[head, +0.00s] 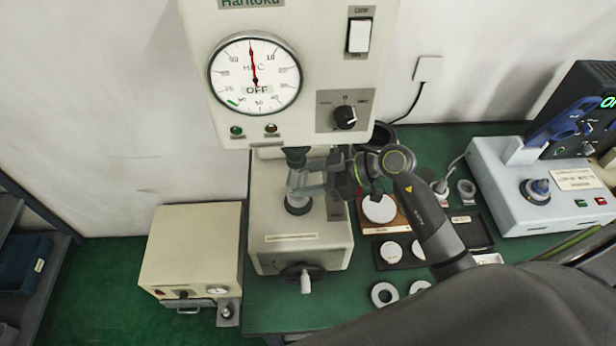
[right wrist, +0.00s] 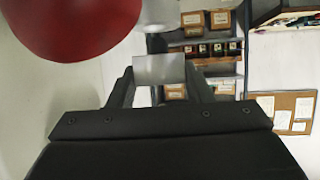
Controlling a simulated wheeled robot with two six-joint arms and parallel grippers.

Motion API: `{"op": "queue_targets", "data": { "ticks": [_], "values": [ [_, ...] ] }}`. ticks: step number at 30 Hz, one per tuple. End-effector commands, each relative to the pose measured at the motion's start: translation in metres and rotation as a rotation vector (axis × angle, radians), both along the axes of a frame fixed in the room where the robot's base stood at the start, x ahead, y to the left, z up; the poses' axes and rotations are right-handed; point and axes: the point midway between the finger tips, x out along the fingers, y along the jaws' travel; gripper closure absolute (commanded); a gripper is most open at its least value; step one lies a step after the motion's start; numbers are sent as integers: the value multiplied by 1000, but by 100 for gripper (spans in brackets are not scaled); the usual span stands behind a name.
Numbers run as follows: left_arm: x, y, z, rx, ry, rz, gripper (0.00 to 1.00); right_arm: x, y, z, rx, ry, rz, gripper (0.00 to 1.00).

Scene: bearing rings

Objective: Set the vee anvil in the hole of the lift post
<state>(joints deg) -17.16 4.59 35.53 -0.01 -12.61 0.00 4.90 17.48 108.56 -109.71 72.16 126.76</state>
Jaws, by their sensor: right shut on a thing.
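My right gripper (head: 306,182) reaches in from the right, below the head of the hardness tester. It is shut on a light grey metal piece, seemingly the vee anvil (right wrist: 160,70), which shows between the fingers in the right wrist view. In the head view the fingers mostly hide this piece. The lift post (head: 298,205) stands on the tester's base just under the gripper. Its hole is hidden, and I cannot tell whether the anvil touches the post. My left gripper is out of view.
The tester's dial head (head: 255,72) is close above the gripper, with a dark spindle (head: 295,157) pointing down. White discs (head: 379,208) and rings (head: 384,294) lie to the right. A handwheel (head: 304,275) projects in front. A large red rounded thing (right wrist: 70,22) fills the wrist view's upper left.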

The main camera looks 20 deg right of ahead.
Motion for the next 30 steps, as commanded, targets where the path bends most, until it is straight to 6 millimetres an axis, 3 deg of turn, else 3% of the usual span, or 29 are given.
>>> {"op": "queue_targets", "data": {
  "ticks": [30],
  "values": [
    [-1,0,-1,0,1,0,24,0,0,-24,3,-1,0,91]
  ]
}}
